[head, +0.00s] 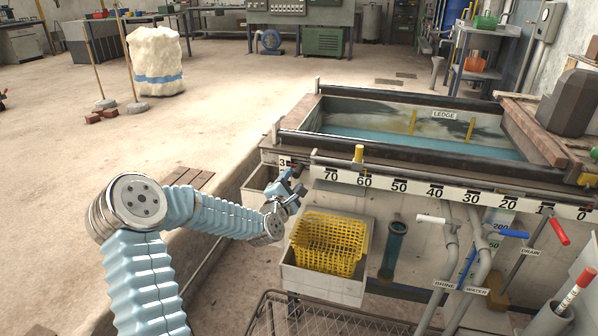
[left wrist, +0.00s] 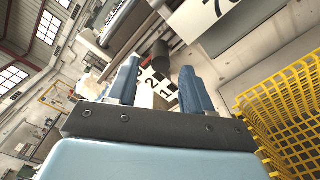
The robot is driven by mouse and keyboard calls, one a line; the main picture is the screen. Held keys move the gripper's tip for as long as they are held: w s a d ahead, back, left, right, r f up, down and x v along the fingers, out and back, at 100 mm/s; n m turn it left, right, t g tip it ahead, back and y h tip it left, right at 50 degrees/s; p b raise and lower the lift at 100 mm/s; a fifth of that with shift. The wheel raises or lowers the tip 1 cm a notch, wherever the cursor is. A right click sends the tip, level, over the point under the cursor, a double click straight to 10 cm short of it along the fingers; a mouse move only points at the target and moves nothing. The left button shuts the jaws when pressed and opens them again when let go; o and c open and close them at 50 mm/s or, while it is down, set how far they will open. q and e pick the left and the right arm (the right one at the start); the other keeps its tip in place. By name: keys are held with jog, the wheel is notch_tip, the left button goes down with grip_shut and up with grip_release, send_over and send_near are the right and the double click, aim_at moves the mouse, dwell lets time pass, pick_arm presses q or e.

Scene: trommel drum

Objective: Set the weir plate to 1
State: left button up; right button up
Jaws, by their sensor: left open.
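My left gripper (head: 291,184) is at the tank's left front corner, just below the scale there. It is open, and I see nothing held between its fingers. In the left wrist view its two blue fingers (left wrist: 158,78) stand apart. Beyond them is a small scale plate (left wrist: 158,88) with the numbers 2 and 1; in the head view only its 3 (head: 284,161) shows clearly. A dark round knob (left wrist: 161,54) is just past the fingertips, apart from them as far as I can tell. I cannot make out the weir plate itself for certain. My right gripper is not in view.
A long number strip (head: 434,191) runs along the tank front. Below it are a yellow basket (head: 328,243) in a grey tray (head: 318,283), a dark tube (head: 394,250) and valve handles, white (head: 431,219), blue (head: 513,234) and red (head: 559,231). Open floor lies left.

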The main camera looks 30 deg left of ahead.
aim_at(299, 172)
pick_arm(q)
jog(key=x, duration=0.6)
jog(key=shift+w, duration=0.25)
grip_shut()
